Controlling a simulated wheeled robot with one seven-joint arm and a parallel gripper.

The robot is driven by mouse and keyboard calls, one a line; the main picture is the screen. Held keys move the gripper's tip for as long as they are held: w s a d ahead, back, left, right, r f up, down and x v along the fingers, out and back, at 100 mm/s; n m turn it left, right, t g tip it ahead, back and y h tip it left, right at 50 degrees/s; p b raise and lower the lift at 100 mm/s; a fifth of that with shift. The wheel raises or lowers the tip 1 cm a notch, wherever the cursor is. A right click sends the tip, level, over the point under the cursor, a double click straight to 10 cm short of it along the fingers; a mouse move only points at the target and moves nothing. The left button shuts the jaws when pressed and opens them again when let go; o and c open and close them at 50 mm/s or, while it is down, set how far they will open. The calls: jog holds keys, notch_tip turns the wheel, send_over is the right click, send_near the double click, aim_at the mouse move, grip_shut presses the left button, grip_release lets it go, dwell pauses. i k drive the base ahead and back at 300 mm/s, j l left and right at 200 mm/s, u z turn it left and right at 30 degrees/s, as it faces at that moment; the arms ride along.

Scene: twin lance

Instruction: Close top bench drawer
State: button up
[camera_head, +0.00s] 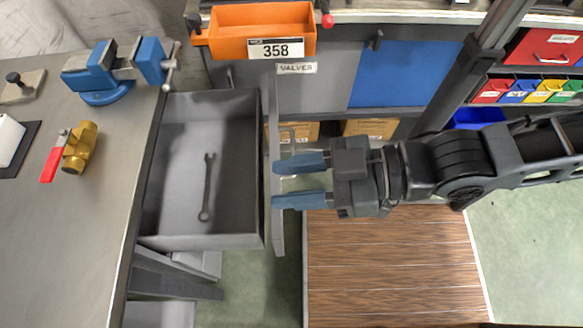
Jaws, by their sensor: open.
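The top bench drawer (176,168) is a grey open box that sticks out from the bench (62,235) at the left. A dark wrench (207,188) lies in it. The drawer's front panel (276,235) stands upright on its right side. My gripper (276,183) has blue fingers and comes in from the right, pointing left. It is open and empty, with its fingertips at the front panel. I cannot tell whether they touch it. A handle on the panel shows partly just above the fingers.
A blue vise (102,75) and a brass valve with a red lever (80,148) are on the bench. An orange bin (260,32) labelled 358 sits at the back. Cardboard boxes (370,128) are behind the gripper. Wooden flooring (395,265) below is clear.

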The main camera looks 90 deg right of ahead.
aim_at(228, 123)
jog(key=k+l+z, duration=0.2)
jog(key=k, duration=0.3)
jog(key=k+z, duration=0.15)
jog(key=k, duration=0.4)
